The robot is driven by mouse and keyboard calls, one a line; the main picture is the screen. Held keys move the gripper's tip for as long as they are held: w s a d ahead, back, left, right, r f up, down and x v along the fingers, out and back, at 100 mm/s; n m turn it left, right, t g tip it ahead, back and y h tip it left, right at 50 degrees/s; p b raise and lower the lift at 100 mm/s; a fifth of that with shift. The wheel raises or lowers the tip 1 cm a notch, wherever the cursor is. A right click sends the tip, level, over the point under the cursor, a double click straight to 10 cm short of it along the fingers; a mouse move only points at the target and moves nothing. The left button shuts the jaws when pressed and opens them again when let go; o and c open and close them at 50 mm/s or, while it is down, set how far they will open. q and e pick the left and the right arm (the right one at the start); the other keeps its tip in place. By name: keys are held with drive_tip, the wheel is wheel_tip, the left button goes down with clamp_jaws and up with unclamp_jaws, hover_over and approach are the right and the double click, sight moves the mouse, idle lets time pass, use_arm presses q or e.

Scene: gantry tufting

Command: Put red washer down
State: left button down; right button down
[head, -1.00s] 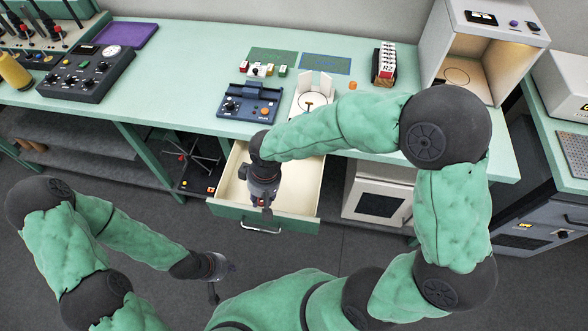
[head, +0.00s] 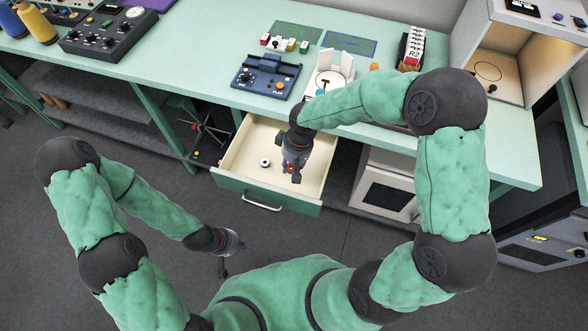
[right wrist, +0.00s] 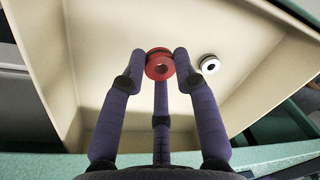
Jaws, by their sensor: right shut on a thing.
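The red washer (right wrist: 160,66) is held between the fingertips of my right gripper (right wrist: 160,58) in the right wrist view. In the head view my right gripper (head: 293,165) reaches down into the open drawer (head: 240,158), and a bit of the red washer (head: 291,170) shows at its tips. I cannot tell whether the washer touches the drawer floor. My left gripper (head: 226,262) hangs empty-looking over the floor, clear of the drawer; its fingers are too small to read.
A white washer (head: 265,162) lies in the drawer, left of my right gripper; it also shows in the right wrist view (right wrist: 209,65). Bare drawer floor surrounds it. The workbench (head: 205,65) is above, with a blue control box (head: 265,76) near its edge.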

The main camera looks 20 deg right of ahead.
sight(294, 167)
drive_tip(key=shift+w+d+f+b, duration=0.15)
drive_tip(key=shift+w+d+f, duration=0.15)
drive_tip(key=shift+f, duration=0.25)
drive_tip(key=shift+w+d+f+b, duration=0.2)
drive_tip(key=shift+w+f, duration=0.2)
drive_tip(key=shift+f, duration=0.15)
drive_tip(key=shift+w+f+b, duration=0.1)
drive_tip(key=shift+f+b, duration=0.35)
drive_tip(key=shift+f, duration=1.05)
drive_tip(key=shift+f, duration=0.15)
drive_tip(key=c, duration=0.9)
unclamp_jaws()
drive_tip(key=shift+c, duration=0.2)
drive_tip(key=shift+r, duration=0.25)
wheel_tip(294, 167, up, 12)
drive_tip(key=d+p, duration=0.1)
drive_tip(key=p, duration=0.3)
drive_tip(key=shift+s+d+f, duration=0.15)
drive_tip(key=shift+s+d, duration=0.2)
